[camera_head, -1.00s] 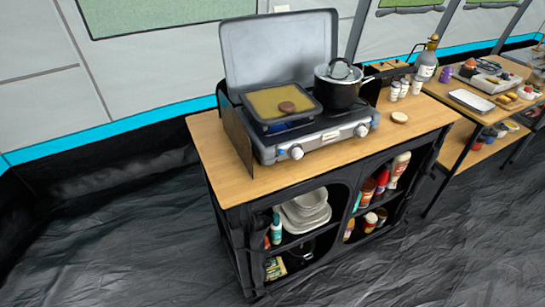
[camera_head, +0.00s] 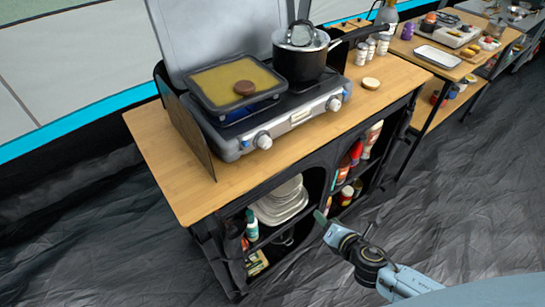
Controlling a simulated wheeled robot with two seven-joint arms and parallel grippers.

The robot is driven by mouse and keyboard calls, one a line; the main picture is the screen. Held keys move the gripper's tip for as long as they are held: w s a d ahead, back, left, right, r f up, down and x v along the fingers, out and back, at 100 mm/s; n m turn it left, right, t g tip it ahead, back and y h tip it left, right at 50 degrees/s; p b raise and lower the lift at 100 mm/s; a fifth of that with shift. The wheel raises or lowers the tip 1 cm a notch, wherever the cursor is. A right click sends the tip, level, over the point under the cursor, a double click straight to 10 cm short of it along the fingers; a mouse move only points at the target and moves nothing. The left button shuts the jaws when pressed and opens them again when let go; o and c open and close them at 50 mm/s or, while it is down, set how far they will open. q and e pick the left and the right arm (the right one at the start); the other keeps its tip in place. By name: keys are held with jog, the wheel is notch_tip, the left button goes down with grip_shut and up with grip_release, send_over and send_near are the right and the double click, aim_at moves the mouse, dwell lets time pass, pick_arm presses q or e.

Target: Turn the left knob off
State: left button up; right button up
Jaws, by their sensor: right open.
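The camp stove (camera_head: 296,119) stands on a wooden-topped cabinet with its lid raised. Its left knob (camera_head: 263,140) is a round, pale knob on the front panel, below the griddle. The right knob (camera_head: 333,104) is on the same panel, farther right. A blue patch shows under the griddle; I cannot tell if it is flame. My right gripper (camera_head: 328,225) is open and empty in front of the cabinet, below and to the right of the left knob, touching neither knob. My left gripper is not in view.
A yellowish griddle (camera_head: 212,80) with a brown patty (camera_head: 244,88) and a lidded black pot (camera_head: 303,66) sit on the stove. Small jars (camera_head: 370,46) stand right of it. The wooden counter (camera_head: 165,150) is bare at its left end. Shelves below hold dishes and bottles.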

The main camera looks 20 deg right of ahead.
aim_at(268, 145)
jog(key=w+a+r+n+t+y+b, duration=0.15)
jog(key=a+r+n, duration=0.25)
jog(key=r+n, duration=0.4)
jog(key=a+r+n+t+y, duration=0.3)
jog(key=a+r+n, duration=0.15)
jog(key=r, duration=0.55)
jog(key=shift+n, duration=0.25)
jog(key=x, duration=1.2)
jog(key=shift+w+r+p, duration=0.25)
jog(key=shift+p, duration=0.05)
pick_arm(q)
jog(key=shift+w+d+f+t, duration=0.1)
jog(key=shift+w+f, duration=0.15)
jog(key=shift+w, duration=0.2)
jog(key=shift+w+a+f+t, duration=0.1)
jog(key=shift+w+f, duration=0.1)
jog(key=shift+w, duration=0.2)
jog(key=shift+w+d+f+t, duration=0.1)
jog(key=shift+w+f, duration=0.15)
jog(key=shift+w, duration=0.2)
pick_arm(e)
jog(key=shift+w+a, duration=0.15)
jog(key=shift+w, duration=0.25)
jog(key=c, duration=1)
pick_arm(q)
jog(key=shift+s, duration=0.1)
pick_arm(e)
jog(key=shift+o, duration=0.2)
